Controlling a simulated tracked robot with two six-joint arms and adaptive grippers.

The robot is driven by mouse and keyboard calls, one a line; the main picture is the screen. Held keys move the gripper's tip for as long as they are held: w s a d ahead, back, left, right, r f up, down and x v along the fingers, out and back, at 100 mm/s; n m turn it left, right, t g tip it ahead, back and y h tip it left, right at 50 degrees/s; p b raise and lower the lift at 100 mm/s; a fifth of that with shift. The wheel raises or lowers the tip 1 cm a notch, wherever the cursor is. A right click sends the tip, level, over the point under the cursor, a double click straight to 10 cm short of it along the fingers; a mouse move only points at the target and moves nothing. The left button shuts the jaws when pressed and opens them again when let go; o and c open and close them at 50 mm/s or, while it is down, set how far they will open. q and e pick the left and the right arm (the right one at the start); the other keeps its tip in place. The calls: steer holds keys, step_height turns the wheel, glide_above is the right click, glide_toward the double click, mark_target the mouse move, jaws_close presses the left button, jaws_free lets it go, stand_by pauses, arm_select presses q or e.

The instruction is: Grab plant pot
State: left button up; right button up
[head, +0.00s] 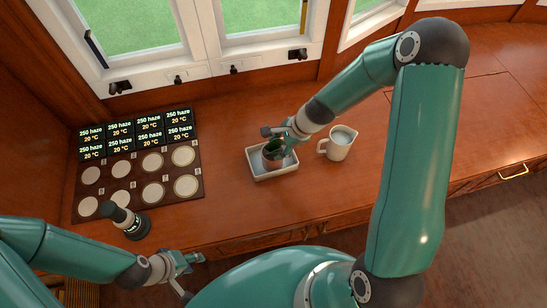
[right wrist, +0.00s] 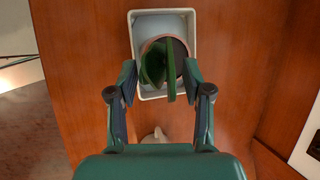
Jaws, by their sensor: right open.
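The plant pot (head: 274,150) with dark green leaves stands in a white rectangular tray (head: 290,173) on the wooden counter. In the right wrist view the pot (right wrist: 184,48) shows a pinkish rim, dark soil and broad leaves, inside the tray (right wrist: 134,40). My right gripper (head: 286,137) is over the tray and partly hides the pot. In the right wrist view its open fingers (right wrist: 159,75) are spread on either side of the leaves, with nothing visibly clamped. My left gripper (head: 190,272) is open and empty by the counter's front edge, far from the pot.
A cream jug (head: 338,147) stands just right of the tray. A dark board (head: 138,175) with pale discs and several display tiles lies left, with a dark cylindrical object (head: 136,226) near its front corner. Windows back the counter; its right part is clear.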

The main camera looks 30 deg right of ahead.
steer(key=b+x, duration=0.1)
steer(key=x, duration=0.2)
steer(key=shift+d, duration=0.1)
jaws_close()
stand_by(0.4)
